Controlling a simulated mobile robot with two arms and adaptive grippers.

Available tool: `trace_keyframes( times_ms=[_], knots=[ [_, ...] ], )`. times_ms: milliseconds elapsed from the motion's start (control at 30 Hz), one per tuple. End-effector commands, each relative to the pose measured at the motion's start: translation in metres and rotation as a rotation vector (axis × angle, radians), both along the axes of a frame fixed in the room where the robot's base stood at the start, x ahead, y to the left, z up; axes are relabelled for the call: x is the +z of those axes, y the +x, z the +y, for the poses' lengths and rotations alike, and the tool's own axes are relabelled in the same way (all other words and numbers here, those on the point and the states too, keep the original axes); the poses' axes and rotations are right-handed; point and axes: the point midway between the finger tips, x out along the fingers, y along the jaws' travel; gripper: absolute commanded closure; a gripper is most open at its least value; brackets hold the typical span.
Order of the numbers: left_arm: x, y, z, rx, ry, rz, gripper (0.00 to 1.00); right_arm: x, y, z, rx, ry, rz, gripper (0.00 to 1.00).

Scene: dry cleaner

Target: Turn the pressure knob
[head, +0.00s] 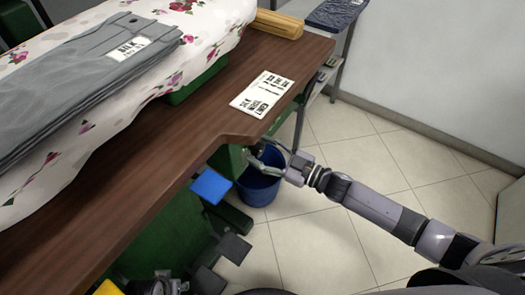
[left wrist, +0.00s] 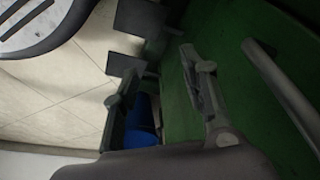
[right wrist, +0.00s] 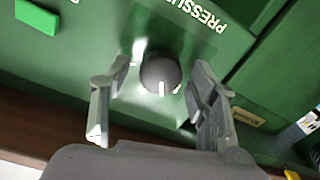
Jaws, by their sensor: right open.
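The pressure knob (right wrist: 160,72) is a dark grey round dial with a white pointer mark. It sits on a green panel below the partly visible word "PRESSU". In the right wrist view, my right gripper (right wrist: 158,84) is open, with one finger on each side of the knob and visible gaps to it. In the head view, my right gripper (head: 265,156) reaches under the table edge, and the knob is hidden there. My left gripper (left wrist: 160,78) is open and empty in the left wrist view, beside a green machine side.
A brown table (head: 225,105) carries grey folded trousers (head: 75,80) on a floral cover, and a printed card (head: 262,93). A blue bucket (head: 259,188) stands on the tiled floor close to my right gripper. A green button (right wrist: 36,15) is on the panel. Floor at right is clear.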

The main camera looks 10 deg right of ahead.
Motion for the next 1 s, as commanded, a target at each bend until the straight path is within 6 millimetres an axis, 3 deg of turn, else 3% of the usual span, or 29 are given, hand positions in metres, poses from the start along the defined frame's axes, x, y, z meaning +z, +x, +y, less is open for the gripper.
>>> trace_keyframes(
  times_ms=[333,1000],
  knots=[
    [0.0024,-0.0027,0.0009,0.001,0.001,0.003,0.60,-0.0001,0.0025,0.0028,0.000,0.000,0.000,0.46],
    [-0.0002,-0.0044,0.0020,0.002,0.003,0.007,0.60,-0.0002,0.0021,0.0024,0.000,-0.001,0.001,0.91]
  ],
)
